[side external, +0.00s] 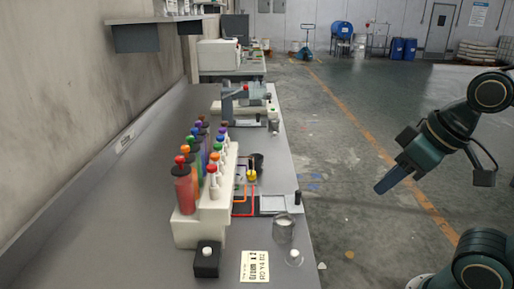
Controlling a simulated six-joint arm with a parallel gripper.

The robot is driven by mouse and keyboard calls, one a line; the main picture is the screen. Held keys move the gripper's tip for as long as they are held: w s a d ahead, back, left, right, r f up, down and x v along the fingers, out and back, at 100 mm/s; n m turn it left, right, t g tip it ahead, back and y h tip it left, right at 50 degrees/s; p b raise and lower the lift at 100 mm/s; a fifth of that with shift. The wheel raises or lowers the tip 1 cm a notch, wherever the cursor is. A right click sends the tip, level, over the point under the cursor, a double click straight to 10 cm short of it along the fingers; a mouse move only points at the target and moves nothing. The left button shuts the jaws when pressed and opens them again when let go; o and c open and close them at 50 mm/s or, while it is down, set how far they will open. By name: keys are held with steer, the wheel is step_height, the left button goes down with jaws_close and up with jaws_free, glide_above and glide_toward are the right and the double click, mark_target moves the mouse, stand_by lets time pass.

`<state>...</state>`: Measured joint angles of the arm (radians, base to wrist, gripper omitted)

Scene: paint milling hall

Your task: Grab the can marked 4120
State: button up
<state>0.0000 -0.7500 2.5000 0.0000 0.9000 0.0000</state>
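No can with a readable 4120 is in view. A small grey can-like cup (283,229) stands on the bench near its right edge, and no marking on it can be read. A cream card (255,266) with dark printed characters lies flat on the bench in front of it; its text is too small to read surely. My gripper (383,188) hangs over the floor to the right of the bench, pointing down and left, clear of everything. Its fingers show as one dark blue block, so their opening cannot be told.
A white stepped rack (200,230) holds several bottles with coloured caps. A black block with a white knob (207,259) stands before it. A flat scale-like device (272,204) and a dark cup (257,161) stand behind. The floor between bench and arm is free.

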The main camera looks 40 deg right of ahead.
steer(key=o, duration=0.9)
steer(key=shift+o, duration=0.2)
steer(key=w+f+n+g, duration=0.2)
steer(key=w+f+n, duration=0.4)
steer(key=w+n, duration=0.4)
steer(key=w+f+n+g, duration=0.3)
steer(key=w+f+n, duration=0.3)
steer(key=w+n, duration=0.3)
steer(key=w, duration=0.3)
steer(key=shift+w+a+n+g, duration=0.2)
steer(key=shift+a+n+g, duration=0.1)
steer(key=shift+n, duration=0.1)
steer(key=shift+f, duration=0.1)
